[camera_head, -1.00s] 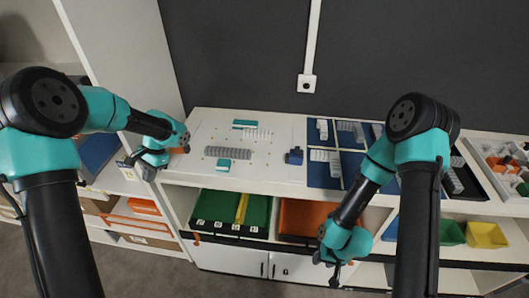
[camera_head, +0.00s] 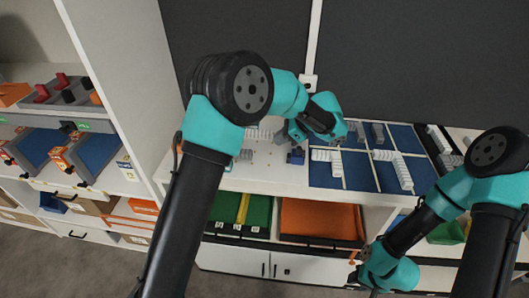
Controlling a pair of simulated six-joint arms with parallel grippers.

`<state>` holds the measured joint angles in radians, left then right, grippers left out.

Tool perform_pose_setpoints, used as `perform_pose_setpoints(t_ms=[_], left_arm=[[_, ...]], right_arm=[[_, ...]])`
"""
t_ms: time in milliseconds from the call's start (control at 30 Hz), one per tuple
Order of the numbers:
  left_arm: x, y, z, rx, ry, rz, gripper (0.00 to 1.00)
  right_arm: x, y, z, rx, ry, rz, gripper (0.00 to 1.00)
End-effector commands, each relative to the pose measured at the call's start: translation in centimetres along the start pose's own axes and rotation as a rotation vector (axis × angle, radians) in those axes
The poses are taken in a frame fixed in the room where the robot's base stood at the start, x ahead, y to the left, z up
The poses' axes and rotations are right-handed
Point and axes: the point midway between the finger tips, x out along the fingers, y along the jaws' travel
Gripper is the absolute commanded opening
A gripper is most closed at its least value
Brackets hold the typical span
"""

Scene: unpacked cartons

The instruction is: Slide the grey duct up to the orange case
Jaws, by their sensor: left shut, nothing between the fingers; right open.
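The grey duct (camera_head: 245,154), a slotted bar on the white worktop, is mostly hidden behind my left arm; only its right end shows. A small orange patch (camera_head: 180,148) shows just left of that arm. It may be the orange case, but the arm hides too much to tell. My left gripper (camera_head: 283,136) is shut and empty, over the worktop to the right of the duct's visible end, close to a small dark blue block (camera_head: 296,156). Whether it touches anything is unclear. My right gripper (camera_head: 372,291) is open, low in front of the cabinet, away from the worktop objects.
A paler slotted duct (camera_head: 260,134) lies behind the grey one. Blue panels (camera_head: 357,172) with pale ducts cover the worktop to the right. Green (camera_head: 257,211) and orange (camera_head: 320,218) trays sit below. A stocked shelf (camera_head: 120,180) stands at the left.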

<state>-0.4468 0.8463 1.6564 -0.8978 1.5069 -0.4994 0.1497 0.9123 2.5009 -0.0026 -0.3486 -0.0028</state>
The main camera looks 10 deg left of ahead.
Motion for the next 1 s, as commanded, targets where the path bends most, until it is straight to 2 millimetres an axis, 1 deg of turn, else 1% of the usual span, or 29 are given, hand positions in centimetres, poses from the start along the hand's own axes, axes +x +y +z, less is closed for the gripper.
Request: perform_pose_setpoints(t_ms=[167, 267, 367, 467, 700, 800, 1000], left_arm=[[0.2, 0.0, 0.0, -0.001, 0.0, 0.001, 0.0], [0.7, 0.0, 0.1, -0.002, 0.0, 0.002, 0.0], [1.6, 0.0, 0.1, -0.002, 0.0, 0.003, 0.0], [3.0, 0.0, 0.1, -0.001, 0.0, 0.004, 0.0], [7.0, 0.0, 0.1, -0.001, 0.0, 0.004, 0.0], [8.4, 0.1, 0.0, -0.002, 0.0, 0.004, 0.0], [9.9, 0.0, 0.0, -0.001, 0.001, 0.002, 0.0]], right_arm=[[0.0, 0.0, 0.0, 0.0, 0.0, 0.0, 0.43], [0.0, 0.0, 0.0, 0.0, 0.0, 0.0, 0.43], [0.0, 0.0, 0.0, 0.0, 0.0, 0.0, 0.43], [0.0, 0.0, 0.0, 0.001, 0.0, 0.0, 0.43], [0.0, 0.0, 0.0, 0.001, 0.0, 0.0, 0.43], [0.0, 0.0, 0.0, 0.001, 0.0, 0.0, 0.43], [0.0, 0.0, 0.0, 0.001, 0.0, 0.0, 0.43]])
